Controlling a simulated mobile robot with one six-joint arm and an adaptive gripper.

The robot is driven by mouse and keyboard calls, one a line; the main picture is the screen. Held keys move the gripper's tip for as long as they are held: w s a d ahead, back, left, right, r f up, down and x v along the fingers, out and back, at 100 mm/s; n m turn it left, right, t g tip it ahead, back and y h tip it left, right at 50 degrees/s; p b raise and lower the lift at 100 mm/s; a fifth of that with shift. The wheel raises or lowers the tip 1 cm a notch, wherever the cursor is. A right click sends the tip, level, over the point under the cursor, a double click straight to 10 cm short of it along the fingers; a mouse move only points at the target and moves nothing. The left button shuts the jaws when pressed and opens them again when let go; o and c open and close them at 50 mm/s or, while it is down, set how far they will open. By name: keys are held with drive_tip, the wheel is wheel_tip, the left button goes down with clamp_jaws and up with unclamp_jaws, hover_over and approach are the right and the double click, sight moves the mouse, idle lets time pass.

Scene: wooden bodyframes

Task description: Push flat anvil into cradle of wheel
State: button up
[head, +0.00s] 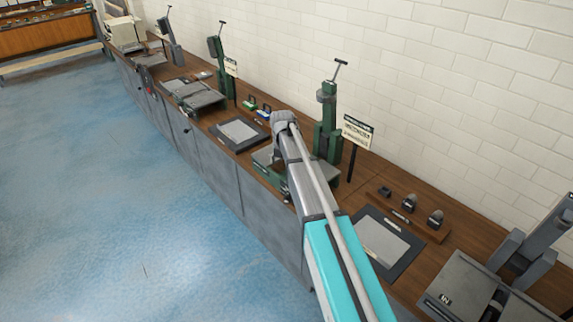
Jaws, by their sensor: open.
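A green upright machine (328,125) with a T-handle on top stands on the bench near the middle, beside a sign on a post. It may be the wheel; its cradle cannot be made out, as my arm covers part of its lower front. Three small dark pieces, a low one (384,191) and two rounded ones (409,202) (436,218), stand on a wooden strip to the right. I cannot tell which, if any, is the flat anvil. My arm reaches up from the bottom edge to the machine's left side. My gripper cannot be made out; the arm hides that area.
A framed grey plate (381,246) lies on the bench right of my arm, and another (240,132) lies left of it. A grey machine (485,285) fills the right corner. More green machines stand farther left. The sign (356,133) is close to my arm. Blue floor (110,200) is clear.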

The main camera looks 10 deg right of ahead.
drive_tip(key=shift+w+d, duration=0.1)
drive_tip(key=shift+d, duration=0.15)
idle(0.3)
idle(0.6)
drive_tip(key=s+f+m+b, duration=0.2)
drive_tip(key=s+m, duration=1.2)
drive_tip(key=s+f+m+b, duration=0.3)
drive_tip(key=s+m, duration=1.2)
drive_tip(key=shift+a, duration=0.15)
drive_tip(key=shift+s, duration=0.1)
idle(0.7)
